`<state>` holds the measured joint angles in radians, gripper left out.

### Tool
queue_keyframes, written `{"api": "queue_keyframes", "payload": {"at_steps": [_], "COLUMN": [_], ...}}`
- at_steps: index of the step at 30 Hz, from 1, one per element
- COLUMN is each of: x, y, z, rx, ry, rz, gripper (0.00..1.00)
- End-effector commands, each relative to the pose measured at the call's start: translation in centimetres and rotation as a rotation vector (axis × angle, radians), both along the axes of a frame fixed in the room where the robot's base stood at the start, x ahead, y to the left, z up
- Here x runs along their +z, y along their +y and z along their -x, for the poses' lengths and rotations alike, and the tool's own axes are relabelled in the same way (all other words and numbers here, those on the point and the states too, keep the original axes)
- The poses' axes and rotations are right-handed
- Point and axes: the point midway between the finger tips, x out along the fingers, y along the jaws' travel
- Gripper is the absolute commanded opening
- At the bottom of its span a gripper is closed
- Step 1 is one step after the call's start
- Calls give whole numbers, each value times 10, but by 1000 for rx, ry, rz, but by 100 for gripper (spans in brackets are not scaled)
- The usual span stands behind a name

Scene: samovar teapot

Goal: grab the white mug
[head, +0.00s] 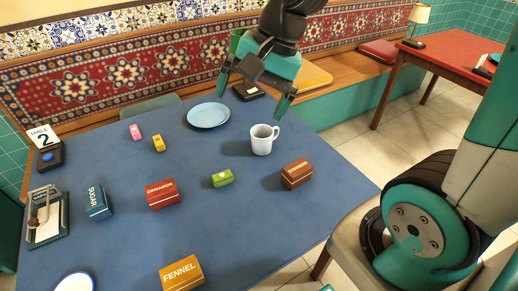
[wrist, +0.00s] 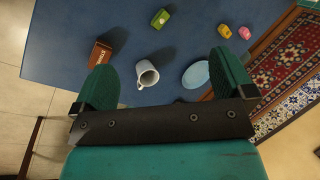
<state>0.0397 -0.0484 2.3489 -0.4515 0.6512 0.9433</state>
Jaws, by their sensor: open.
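The white mug (head: 262,140) stands upright on the blue table (head: 118,240), near its right side, with its handle to the right. It also shows in the wrist view (wrist: 147,73), between and beyond my fingers, with its handle toward the lower left. My gripper (head: 253,88) is open and empty, above the table and above and behind the mug in the head view. In the wrist view my two green fingers (wrist: 166,80) are wide apart, and neither touches the mug.
A light blue plate (head: 208,115) lies left of the mug. A brown box (head: 297,174) and a green box (head: 222,178) stand in front. Red cinnamon (head: 162,194), blue sugar (head: 97,203) and fennel (head: 182,273) boxes are farther left and front. A dark object (head: 248,92) lies behind my gripper.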

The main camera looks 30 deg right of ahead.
Motion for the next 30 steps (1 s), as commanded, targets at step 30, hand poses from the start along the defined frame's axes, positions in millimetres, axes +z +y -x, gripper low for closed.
{"api": "queue_keyframes", "payload": {"at_steps": [30], "x": [-197], "y": [-139], "z": [-137], "rx": [-1554], "ry": [365], "rz": [-286], "gripper": [100]}}
